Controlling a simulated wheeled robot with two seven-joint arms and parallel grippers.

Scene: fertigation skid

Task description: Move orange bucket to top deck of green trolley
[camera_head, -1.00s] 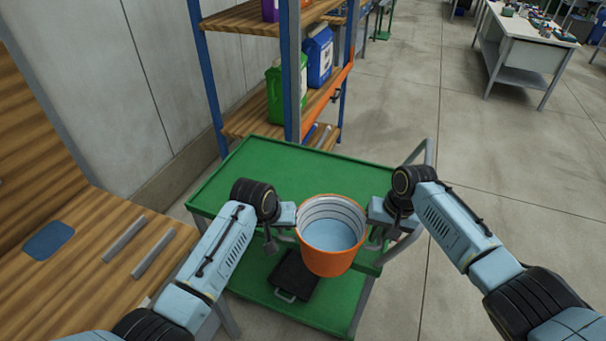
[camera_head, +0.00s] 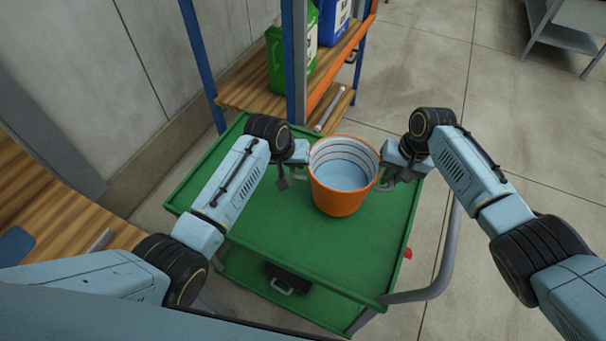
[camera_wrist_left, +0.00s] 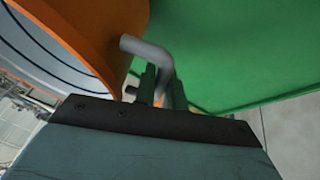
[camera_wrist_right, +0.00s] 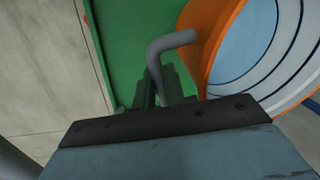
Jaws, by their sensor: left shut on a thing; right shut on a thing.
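The orange bucket (camera_head: 340,197) is upright, with a pale blue inside and dark rings. It shows over the green top deck of the trolley (camera_head: 270,235); whether its base touches the deck I cannot tell. My left gripper (camera_head: 298,163) is shut on the grey handle (camera_wrist_left: 148,50) on the bucket's left side. My right gripper (camera_head: 384,172) is shut on the other grey handle (camera_wrist_right: 168,42) on its right side. The bucket's orange wall also shows in the left wrist view (camera_wrist_left: 95,35) and the right wrist view (camera_wrist_right: 208,40).
A black case (camera_head: 290,279) lies on the trolley's lower deck. The trolley's grey push handle (camera_head: 440,275) is at the right. A shelf rack with wooden boards (camera_head: 245,92) holds green (camera_head: 276,60) and blue jugs behind. A wooden bench (camera_head: 40,200) is at the left.

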